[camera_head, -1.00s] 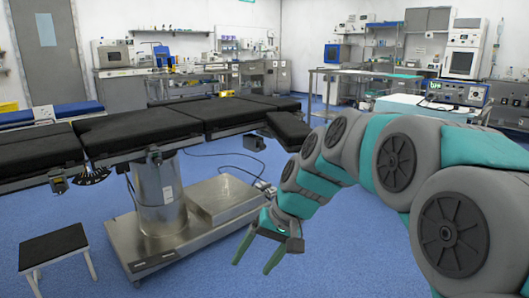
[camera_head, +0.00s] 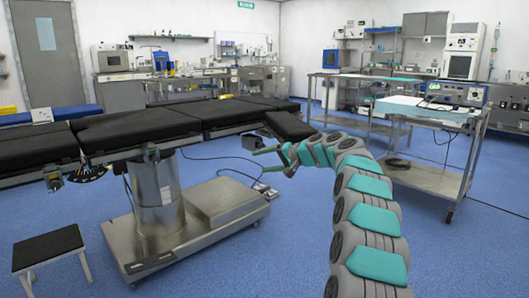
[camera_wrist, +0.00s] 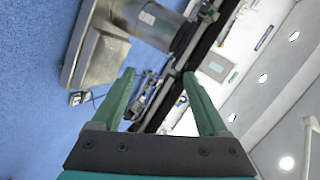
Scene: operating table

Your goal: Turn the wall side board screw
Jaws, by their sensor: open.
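The operating table (camera_head: 165,125) has several black pads on a steel column. A small black pad forms its right end board (camera_head: 288,125). A small dark block (camera_head: 250,141) hangs beneath the rail near that board. Other dark fittings hang along the near side, including one at the left (camera_head: 54,180). I cannot tell which is the wall side board screw. My gripper (camera_head: 260,159) is open and empty, pointing left beside and below the end board. In the wrist view its two green fingers (camera_wrist: 158,74) are spread, with the tilted table side beyond.
The table's steel base (camera_head: 200,222) stands on the blue floor, with a cable trailing right. A black step stool (camera_head: 47,250) is front left. A steel cart (camera_head: 425,178) with a device stands right. Benches line the back wall.

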